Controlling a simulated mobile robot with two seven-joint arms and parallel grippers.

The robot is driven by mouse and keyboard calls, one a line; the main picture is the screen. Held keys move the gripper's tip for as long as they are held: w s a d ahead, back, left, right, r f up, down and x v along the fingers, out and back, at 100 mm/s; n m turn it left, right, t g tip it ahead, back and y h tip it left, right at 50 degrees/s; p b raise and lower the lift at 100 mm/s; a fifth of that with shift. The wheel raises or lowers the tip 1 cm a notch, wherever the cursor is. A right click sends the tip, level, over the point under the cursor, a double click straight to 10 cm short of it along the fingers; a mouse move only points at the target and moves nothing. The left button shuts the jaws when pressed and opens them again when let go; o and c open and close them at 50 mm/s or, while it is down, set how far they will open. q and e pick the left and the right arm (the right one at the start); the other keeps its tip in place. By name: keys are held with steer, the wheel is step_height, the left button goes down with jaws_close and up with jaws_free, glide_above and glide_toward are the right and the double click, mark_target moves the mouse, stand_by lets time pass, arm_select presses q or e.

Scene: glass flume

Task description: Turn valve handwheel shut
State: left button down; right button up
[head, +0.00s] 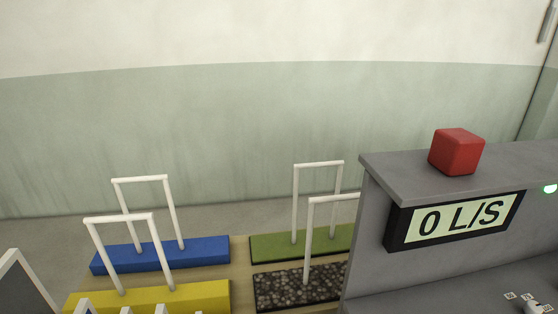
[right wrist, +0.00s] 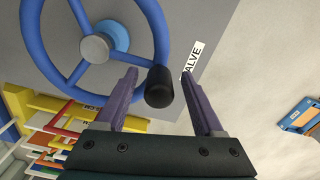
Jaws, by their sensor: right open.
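The blue valve handwheel (right wrist: 152,25) shows in the upper left of the right wrist view, with spokes, a grey hub (right wrist: 94,47) and a black knob (right wrist: 159,88) on its rim. My right gripper (right wrist: 158,76) is open, with one purple finger on each side of the knob. A white label reading "ALVE" (right wrist: 194,57) is partly hidden behind the right finger. The handwheel is not seen in the head view. My left gripper is not in view.
In the head view a grey cabinet (head: 364,235) carries a display reading "0 L/S" (head: 455,220), with a red cube (head: 456,152) on top and a green light (head: 550,188). Blue (head: 205,250), yellow (head: 205,297), green (head: 270,246) and stony (head: 285,288) blocks with white handles stand left.

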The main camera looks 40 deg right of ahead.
step_height(320, 180, up, 9)
steer(key=p, duration=0.4)
steer(key=shift+r, duration=0.3)
